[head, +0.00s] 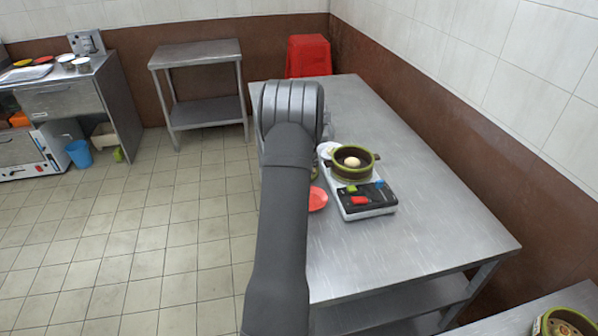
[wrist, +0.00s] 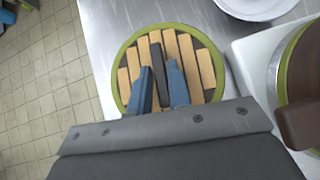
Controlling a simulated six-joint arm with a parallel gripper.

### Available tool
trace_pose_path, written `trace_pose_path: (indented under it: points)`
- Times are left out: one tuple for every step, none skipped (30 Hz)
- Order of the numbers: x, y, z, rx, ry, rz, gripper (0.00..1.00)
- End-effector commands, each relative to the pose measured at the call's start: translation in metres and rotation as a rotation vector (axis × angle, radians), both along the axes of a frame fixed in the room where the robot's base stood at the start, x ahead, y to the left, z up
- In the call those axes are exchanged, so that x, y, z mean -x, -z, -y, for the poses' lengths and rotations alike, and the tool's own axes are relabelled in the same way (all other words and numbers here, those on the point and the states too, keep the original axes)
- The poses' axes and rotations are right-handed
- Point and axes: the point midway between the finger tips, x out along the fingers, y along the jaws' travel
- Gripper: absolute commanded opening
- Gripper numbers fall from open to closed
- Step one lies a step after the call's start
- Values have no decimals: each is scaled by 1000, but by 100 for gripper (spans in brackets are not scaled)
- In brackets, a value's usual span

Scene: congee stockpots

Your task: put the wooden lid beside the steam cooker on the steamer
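The wooden lid (wrist: 204,68) is round, with pale slats, a green rim and a dark bar handle (wrist: 156,50) across its middle. It lies flat over the steel table in the wrist view. My gripper (wrist: 160,68) is over the lid, with its two blue fingers on either side of the handle. Whether they touch or press it cannot be told. The steam cooker (head: 352,162) is a brown pot with a green rim and a pale round thing inside, on a white stove. Its edge and a brown handle show at right in the wrist view (wrist: 300,122). My arm mostly hides the lid in the head view.
A white plate (wrist: 258,5) is beside the lid and cooker. A red dish (head: 318,199) lies left of the black-topped stove front (head: 366,198). The steel table (head: 440,220) is clear to the right. A red stool (head: 308,55) stands behind it.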

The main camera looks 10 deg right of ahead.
Motion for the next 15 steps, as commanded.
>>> trace_pose_path:
  points:
    - [0,0,0,0,0,0,7]
    - [0,0,0,0,0,0,1]
    - [0,0,0,0,0,0,0]
    - [0,0,0,0,0,0,0]
    - [0,0,0,0,0,0,0]
    - [0,0,0,0,0,0,0]
    - [0,0,0,0,0,0,0]
    - [0,0,0,0,0,0,0]
    - [0,0,0,0,0,0,0]
    - [0,0,0,0,0,0,0]
    - [0,0,0,0,0,0,0]
    - [0,-1,0,0,0,0,0]
    - [0,-1,0,0,0,1,0]
    - [0,-1,0,0,0,1,0]
    - [0,-2,0,-1,1,1,0]
